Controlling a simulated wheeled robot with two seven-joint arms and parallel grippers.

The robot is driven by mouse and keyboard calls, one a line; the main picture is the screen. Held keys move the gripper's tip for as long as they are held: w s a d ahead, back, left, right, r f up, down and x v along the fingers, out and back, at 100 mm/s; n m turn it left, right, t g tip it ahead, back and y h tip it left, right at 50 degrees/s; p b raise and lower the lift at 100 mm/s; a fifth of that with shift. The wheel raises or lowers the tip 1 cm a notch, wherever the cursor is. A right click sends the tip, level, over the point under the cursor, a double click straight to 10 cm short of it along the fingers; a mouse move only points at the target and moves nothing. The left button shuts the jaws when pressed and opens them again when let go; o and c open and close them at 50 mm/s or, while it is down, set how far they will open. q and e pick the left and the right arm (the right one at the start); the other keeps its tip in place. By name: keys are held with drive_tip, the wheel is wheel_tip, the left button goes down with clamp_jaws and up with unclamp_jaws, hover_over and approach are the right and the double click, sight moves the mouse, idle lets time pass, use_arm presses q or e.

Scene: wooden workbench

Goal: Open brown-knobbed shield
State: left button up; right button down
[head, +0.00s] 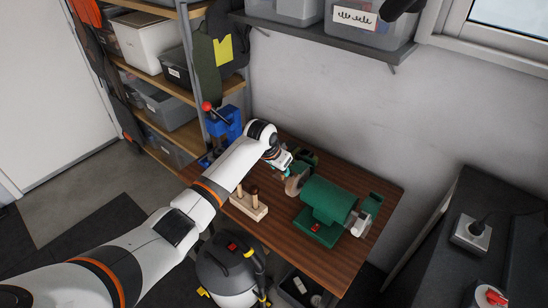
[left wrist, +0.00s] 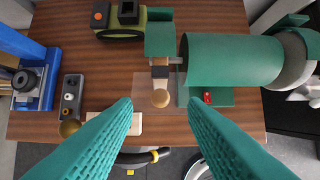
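A green bench grinder (head: 328,199) stands on the wooden bench; its body (left wrist: 232,60) also shows in the left wrist view. At its left wheel, a clear shield (left wrist: 142,88) shows faintly, with a round brown knob (left wrist: 160,98) at its front. In the head view my arm and the small scale hide this detail. My left gripper (head: 284,170) is above the bench beside the left wheel. In the left wrist view its teal fingers (left wrist: 162,108) are wide apart and empty, with the knob between them in the picture, apparently untouched. My right gripper is not in view.
A green tool (left wrist: 122,20) lies behind the grinder's left side. A vacuum cleaner (head: 228,270) stands on the floor in front.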

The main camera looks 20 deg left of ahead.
use_arm(q)
drive_tip(key=v, duration=0.7)
drive_tip(key=shift+s+r+b, duration=0.2)
drive_tip(key=shift+r+b, duration=0.1)
drive_tip(key=shift+b, duration=0.1)
drive_tip(key=shift+a+f, duration=0.1)
drive_tip(key=shift+f, duration=0.05)
drive_tip(key=s+a+f+n+g+b, duration=0.1)
drive_tip(key=s+f, duration=0.5)
drive_tip(key=f, duration=0.7)
drive_tip(key=s+a+f+y+b, duration=0.1)
drive_tip(key=s+f, duration=0.4)
drive_tip(key=f, duration=0.7)
drive_tip(key=s+a+f+n+g+b, duration=0.1)
drive_tip(key=s+f, duration=0.5)
drive_tip(key=f, duration=0.7)
drive_tip(key=s+f, duration=0.6)
drive_tip(key=s, duration=0.7)
drive_tip(key=s+f+g+b, duration=0.1)
drive_tip(key=s+f, duration=0.5)
drive_tip(key=s, duration=0.7)
drive_tip(key=s+f+b, duration=0.1)
drive_tip(key=s+f, duration=0.6)
drive_tip(key=s, duration=0.6)
drive_tip(key=shift+s+d+g+y, duration=0.3)
drive_tip(key=shift+s+d, duration=0.1)
drive_tip(key=shift+d, duration=0.05)
drive_tip(key=shift+f, duration=0.1)
